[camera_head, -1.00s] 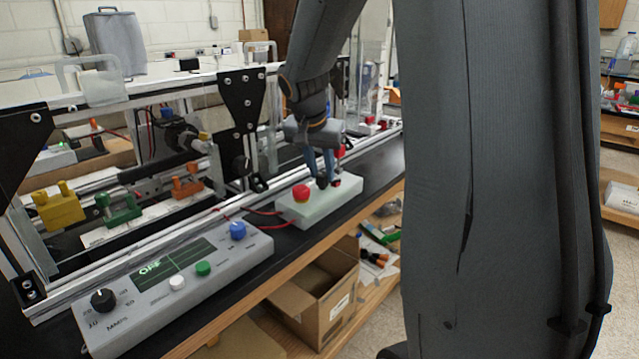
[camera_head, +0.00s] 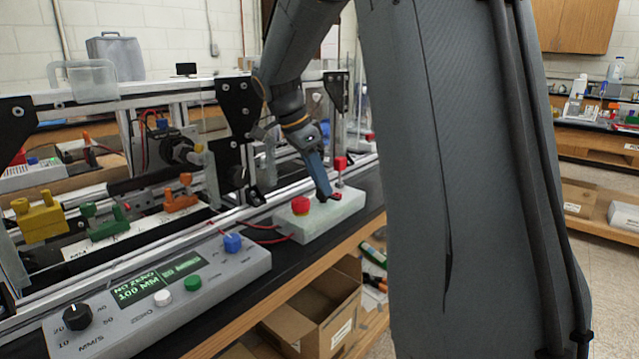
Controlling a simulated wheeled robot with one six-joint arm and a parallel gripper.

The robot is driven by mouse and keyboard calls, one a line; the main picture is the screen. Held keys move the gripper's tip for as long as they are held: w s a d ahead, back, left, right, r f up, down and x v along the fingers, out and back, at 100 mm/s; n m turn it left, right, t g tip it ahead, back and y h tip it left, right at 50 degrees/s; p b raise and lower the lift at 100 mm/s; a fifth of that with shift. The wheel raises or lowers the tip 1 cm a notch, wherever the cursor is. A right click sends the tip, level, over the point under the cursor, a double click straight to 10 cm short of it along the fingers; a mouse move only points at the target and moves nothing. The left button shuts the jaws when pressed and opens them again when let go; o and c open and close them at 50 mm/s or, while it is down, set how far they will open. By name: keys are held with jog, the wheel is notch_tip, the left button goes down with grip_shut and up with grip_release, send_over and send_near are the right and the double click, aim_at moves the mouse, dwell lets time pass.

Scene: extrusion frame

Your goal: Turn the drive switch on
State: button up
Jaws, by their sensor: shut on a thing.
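The drive switch (camera_head: 336,197) is a small dark-and-red part on the right of a pale control box (camera_head: 318,222). My gripper (camera_head: 325,193) comes down from above with its blue fingers shut at the switch, hiding much of it. The exact lever position is hard to see. A red mushroom button (camera_head: 300,205) sits on the same box, left of my fingers. The grey control panel (camera_head: 225,272) has a lit green display (camera_head: 158,284) that appears to read "NO ZERO" and "100 MM".
The metal extrusion frame (camera_head: 120,95) stands behind. Open cardboard boxes (camera_head: 318,310) lie below the bench edge.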

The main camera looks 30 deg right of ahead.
jog(key=shift+m, duration=0.4)
jog(key=o, duration=1)
jog(key=shift+o, duration=0.2)
jog(key=shift+r, duration=0.1)
jog(key=v, duration=0.7)
jog(key=shift+r+b, duration=0.3)
jog(key=shift+r, duration=0.05)
jog(key=shift+w+a, duration=0.1)
